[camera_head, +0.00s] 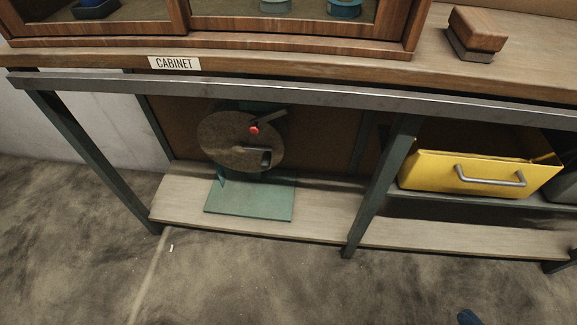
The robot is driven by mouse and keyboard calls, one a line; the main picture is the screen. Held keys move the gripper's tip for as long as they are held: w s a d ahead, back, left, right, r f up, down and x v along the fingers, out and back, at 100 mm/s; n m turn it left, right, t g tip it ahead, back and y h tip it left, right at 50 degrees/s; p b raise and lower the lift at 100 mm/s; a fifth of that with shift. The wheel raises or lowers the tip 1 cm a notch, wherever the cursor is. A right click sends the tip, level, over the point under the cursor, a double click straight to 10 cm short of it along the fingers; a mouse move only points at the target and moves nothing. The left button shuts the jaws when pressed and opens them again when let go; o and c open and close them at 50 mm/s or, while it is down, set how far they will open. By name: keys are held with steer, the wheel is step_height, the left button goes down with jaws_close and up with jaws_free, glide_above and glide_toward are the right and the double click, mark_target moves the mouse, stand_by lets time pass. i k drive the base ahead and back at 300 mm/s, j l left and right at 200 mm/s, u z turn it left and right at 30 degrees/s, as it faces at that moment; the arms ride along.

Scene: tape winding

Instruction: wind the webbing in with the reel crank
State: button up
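The reel (225,142) is a round brown-grey disc on a green base plate (250,203). It stands on the lower shelf under the counter, left of centre. A grey crank arm (271,121) lies across its upper right, with a small red knob (254,130) at its left end. A dark grey bracket-like part (259,157) sits on the disc below the knob. I cannot make out the webbing for sure. My gripper is not in view.
The counter's grey front rail (270,92) runs above the reel. A dark upright post (382,185) stands to its right, with a yellow drawer (475,174) beyond. A wooden block (476,31) lies on the counter. A blue shape at the bottom edge is unclear. The floor in front is clear.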

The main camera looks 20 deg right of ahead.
mark_target(224, 133)
steer(key=i+j+u, duration=0.2)
steer(key=j, duration=0.15)
steer(key=i+j+u, duration=0.25)
steer(key=j, duration=0.15)
steer(key=i+j+u, duration=0.2)
steer(key=k+j, duration=0.1)
steer(key=j, duration=0.05)
